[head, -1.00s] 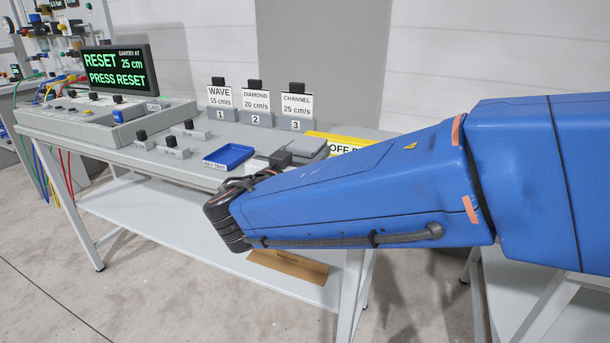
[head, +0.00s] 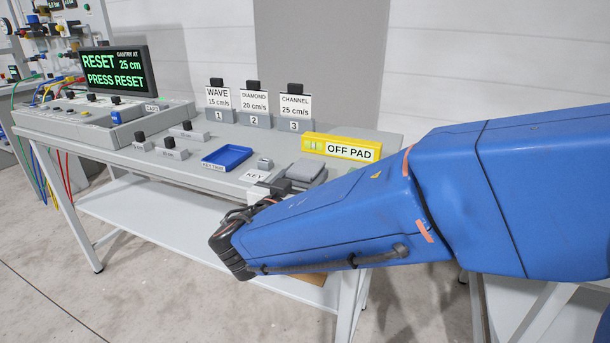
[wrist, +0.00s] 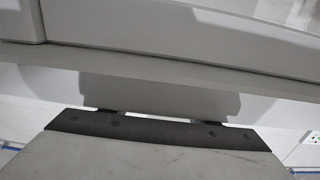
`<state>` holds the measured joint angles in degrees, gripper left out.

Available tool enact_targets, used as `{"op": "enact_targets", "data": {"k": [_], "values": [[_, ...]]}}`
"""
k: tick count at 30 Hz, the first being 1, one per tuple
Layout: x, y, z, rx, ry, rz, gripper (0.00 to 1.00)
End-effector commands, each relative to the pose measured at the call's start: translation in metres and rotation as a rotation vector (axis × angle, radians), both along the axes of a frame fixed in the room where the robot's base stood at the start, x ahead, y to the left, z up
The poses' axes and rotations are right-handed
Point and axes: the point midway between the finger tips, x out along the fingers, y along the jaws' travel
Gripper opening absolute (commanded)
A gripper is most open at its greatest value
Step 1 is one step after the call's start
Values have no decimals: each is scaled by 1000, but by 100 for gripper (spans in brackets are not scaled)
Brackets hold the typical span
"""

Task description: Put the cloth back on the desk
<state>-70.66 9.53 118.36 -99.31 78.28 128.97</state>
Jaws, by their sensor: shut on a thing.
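The cloth (head: 307,170) looks like a small grey folded pad at the desk's front right in the head view. My gripper (head: 283,185) is mostly hidden behind my blue arm; a dark part of it shows at the cloth's near left side. It is shut on the cloth. I cannot tell whether the cloth touches the desk (head: 200,178). In the wrist view, a dark bar with screws on my gripper (wrist: 160,131) crosses a broad grey surface. The fingertips and their grip are not clear there.
A yellow OFF PAD sign (head: 341,148) stands behind the cloth. A blue key tray (head: 227,157) and a white KEY label (head: 255,176) are to its left. Numbered signs stand farther back. The screen (head: 112,69) reads RESET, 25 cm, PRESS RESET. My arm covers the desk's right front.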

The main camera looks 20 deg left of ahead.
Motion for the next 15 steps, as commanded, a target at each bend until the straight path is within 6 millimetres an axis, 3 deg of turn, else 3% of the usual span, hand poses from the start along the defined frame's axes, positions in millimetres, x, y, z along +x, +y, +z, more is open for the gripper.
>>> {"op": "enact_targets", "data": {"k": [12,13,15], "values": [[-1,-1,-17,-5,11,-1,36],[-1,-1,-17,-6,12,-1,56],[-1,0,-18,-6,13,-1,73]]}}
